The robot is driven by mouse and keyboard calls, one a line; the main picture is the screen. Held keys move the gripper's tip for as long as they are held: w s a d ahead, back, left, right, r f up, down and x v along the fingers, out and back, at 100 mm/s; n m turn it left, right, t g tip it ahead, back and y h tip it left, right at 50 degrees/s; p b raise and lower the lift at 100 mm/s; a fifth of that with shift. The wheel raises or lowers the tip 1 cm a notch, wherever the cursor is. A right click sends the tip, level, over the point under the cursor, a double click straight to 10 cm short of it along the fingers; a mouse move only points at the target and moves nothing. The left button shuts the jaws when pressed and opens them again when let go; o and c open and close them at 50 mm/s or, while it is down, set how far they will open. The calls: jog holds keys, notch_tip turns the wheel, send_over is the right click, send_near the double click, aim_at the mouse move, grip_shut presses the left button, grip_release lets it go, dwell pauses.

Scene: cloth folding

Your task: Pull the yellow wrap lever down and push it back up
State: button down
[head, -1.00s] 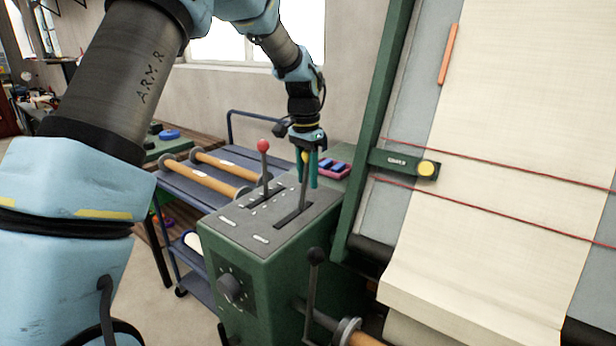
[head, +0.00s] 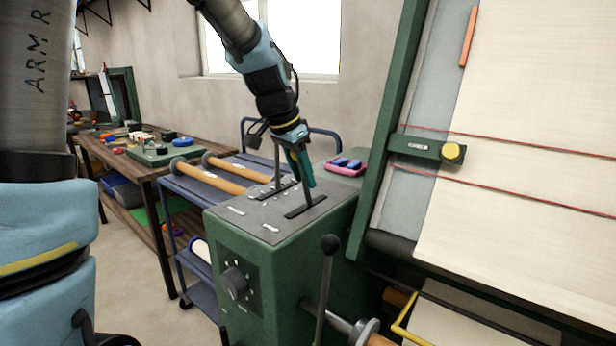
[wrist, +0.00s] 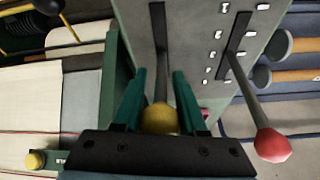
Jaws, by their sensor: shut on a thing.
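The yellow-knobbed lever (wrist: 159,119) stands in a slot on top of the green control box (head: 285,260). My gripper (wrist: 160,82) is shut on this lever, one teal finger on each side of its knob. In the head view my gripper (head: 302,168) hides the knob; only the lower shaft (head: 307,192) shows, leaning left from its slot. A second lever with a red knob (wrist: 272,145) stands in the parallel slot, apart from my fingers. In the head view its knob is hidden behind my gripper and only its shaft (head: 277,168) shows.
A dark crank handle (head: 328,245) rises before the box. The green-framed machine with pale cloth (head: 520,150) and a yellow-button bar (head: 452,152) is close on the right. A blue cart (head: 190,205) with wooden rollers stands left, and a pink tray (head: 345,167) lies behind the levers.

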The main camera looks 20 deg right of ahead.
jog(key=shift+s+a+f, duration=0.15)
jog(key=shift+s+a, duration=0.05)
jog(key=shift+a, duration=0.1)
jog(key=shift+c, duration=2.4)
grip_release()
jog(key=b+v, duration=0.1)
jog(key=v, duration=0.9)
jog(key=shift+r, duration=0.4)
jog(key=shift+a, duration=0.15)
